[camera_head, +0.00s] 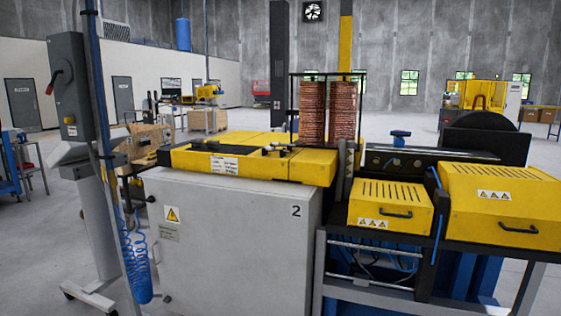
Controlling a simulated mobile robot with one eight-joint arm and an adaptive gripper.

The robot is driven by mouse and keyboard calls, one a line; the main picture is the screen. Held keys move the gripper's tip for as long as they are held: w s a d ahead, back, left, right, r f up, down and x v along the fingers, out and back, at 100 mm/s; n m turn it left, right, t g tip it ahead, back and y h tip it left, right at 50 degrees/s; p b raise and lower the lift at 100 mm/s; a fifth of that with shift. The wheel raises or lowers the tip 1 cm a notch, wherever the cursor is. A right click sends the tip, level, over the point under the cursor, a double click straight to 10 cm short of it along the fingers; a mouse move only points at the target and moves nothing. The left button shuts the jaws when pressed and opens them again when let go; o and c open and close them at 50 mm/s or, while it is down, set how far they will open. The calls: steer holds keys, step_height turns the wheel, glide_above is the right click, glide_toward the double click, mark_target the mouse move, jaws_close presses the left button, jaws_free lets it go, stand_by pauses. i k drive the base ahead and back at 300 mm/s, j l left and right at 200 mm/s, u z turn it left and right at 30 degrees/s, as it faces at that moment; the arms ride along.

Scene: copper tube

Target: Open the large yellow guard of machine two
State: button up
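Machine two is a grey cabinet (235,250) marked "2", with yellow parts on top and a dark frame joined on its right. The large yellow guard (505,195) sits at the far right of that frame. It lies down in its closed position, with slots on top, warning labels and a dark handle (518,229) on its front face. A smaller yellow guard (390,207) with its own handle is just left of it, also down. My gripper is not in view.
Copper coils (328,112) stand upright behind the yellow top. A blue coiled hose (135,255) and a grey control post (75,95) stand at the left. A dark round disc (487,140) is behind the large guard. Open floor shows farther back.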

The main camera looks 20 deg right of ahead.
mark_target(517, 208)
steer(key=z, duration=1.9)
steer(key=i+l, duration=0.15)
steer(key=i, duration=0.25)
steer(key=i+l, duration=0.15)
steer(key=i, duration=0.25)
steer(key=u, duration=0.05)
